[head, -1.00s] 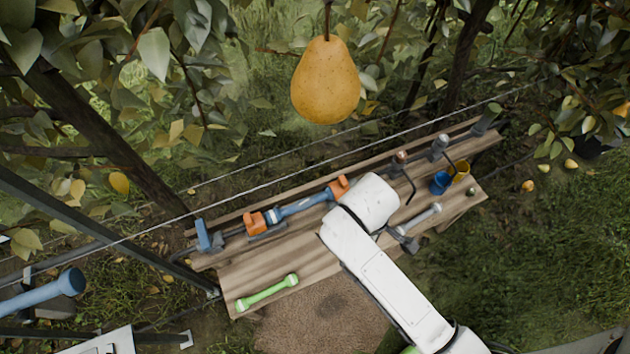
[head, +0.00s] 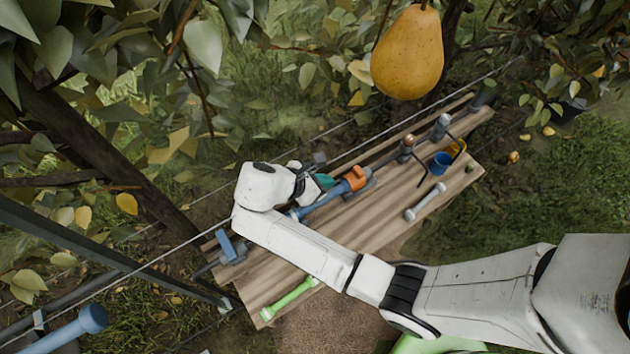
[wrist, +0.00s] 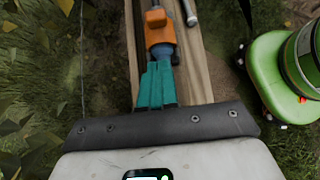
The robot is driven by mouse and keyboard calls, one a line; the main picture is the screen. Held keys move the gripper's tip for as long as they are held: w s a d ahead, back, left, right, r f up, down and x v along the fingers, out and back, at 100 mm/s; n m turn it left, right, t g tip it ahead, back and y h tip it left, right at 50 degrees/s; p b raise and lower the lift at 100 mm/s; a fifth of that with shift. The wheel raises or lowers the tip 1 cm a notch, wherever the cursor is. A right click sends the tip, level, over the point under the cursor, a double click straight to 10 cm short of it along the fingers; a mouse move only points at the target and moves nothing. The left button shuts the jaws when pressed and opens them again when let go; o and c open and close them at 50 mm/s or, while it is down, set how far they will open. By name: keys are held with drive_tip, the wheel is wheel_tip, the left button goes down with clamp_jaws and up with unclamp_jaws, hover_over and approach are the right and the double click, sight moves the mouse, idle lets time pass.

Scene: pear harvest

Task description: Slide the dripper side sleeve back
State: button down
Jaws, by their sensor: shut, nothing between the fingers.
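A line of blue pipe (head: 318,205) with orange fittings runs along the back of the wooden bench. The right orange fitting (head: 355,179) is clear of my arm; the left one is hidden behind it. In the wrist view the orange fitting (wrist: 157,20) and a blue collar (wrist: 161,50) lie just beyond my fingertips. I cannot tell which part is the dripper side sleeve. My gripper (wrist: 157,72) has teal fingers, shut and empty, over the pipe line close to the collar. Whether they touch it is unclear. In the head view, the gripper (head: 324,181) is partly hidden by my wrist.
Blue (head: 441,163) and yellow (head: 459,147) cups stand at the right. A blue bracket (head: 231,247) is at the left end. A pear (head: 408,52) hangs above.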

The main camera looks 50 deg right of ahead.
sight(360, 170)
drive_tip(key=x, duration=0.3)
drive_tip(key=shift+s+d+f, duration=0.15)
drive_tip(key=shift+d, duration=0.1)
drive_tip(key=d, duration=0.1)
drive_tip(key=s+d+p, duration=0.1)
drive_tip(key=d, duration=0.1)
drive_tip(key=shift+d+f, duration=0.1)
drive_tip(key=shift+f, duration=0.05)
drive_tip(key=shift+s+d, duration=0.1)
drive_tip(key=shift+d, duration=0.45)
drive_tip(key=shift+d, duration=0.35)
drive_tip(key=shift+s+d+p, duration=0.3)
drive_tip(key=shift+d, duration=0.55)
drive_tip(key=shift+s+d+p, duration=0.3)
drive_tip(key=shift+d, duration=0.55)
